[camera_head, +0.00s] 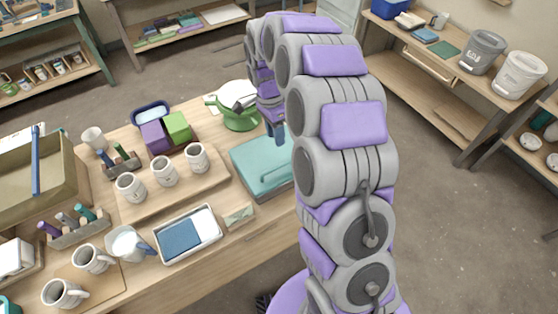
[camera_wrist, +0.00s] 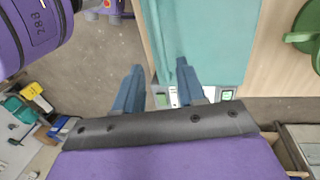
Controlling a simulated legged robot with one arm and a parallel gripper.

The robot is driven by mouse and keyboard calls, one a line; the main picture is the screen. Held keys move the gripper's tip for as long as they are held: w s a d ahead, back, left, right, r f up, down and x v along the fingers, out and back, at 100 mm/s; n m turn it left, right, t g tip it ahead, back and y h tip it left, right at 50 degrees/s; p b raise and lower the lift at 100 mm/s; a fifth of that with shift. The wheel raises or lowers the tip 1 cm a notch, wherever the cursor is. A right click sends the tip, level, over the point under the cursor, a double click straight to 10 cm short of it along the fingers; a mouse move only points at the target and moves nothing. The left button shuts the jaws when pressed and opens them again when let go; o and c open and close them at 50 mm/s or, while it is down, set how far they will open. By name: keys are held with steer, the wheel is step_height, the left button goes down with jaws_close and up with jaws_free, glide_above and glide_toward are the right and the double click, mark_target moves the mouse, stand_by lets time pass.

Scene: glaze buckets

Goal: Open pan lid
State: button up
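A teal rectangular pan with a flat lid (camera_head: 258,154) sits near the right end of the wooden table, and the lid looks closed. A teal bar, apparently its handle, runs along the near side. My gripper (camera_head: 275,131) is over the pan's far right side, partly hidden by my arm. In the wrist view my gripper (camera_wrist: 158,68) has its two blue fingers apart with nothing clearly held between them. The teal pan lid (camera_wrist: 178,30) lies beyond the fingers, with the right finger overlapping it. I cannot tell whether the fingers touch it.
A green bowl (camera_head: 237,121) stands just behind the pan. A small card (camera_head: 238,216) and a white tray with a blue block (camera_head: 181,239) lie in front and to the left. Several mugs on a board (camera_head: 180,187) stand further left. Open floor lies right of the table.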

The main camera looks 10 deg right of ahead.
steer(key=b, duration=0.1)
glide_above(279, 160)
steer(key=s, duration=0.4)
steer(key=f, duration=0.7)
steer(key=a+f, duration=0.1)
steer(key=f, duration=0.3)
steer(key=shift+s, duration=0.1)
jaws_close()
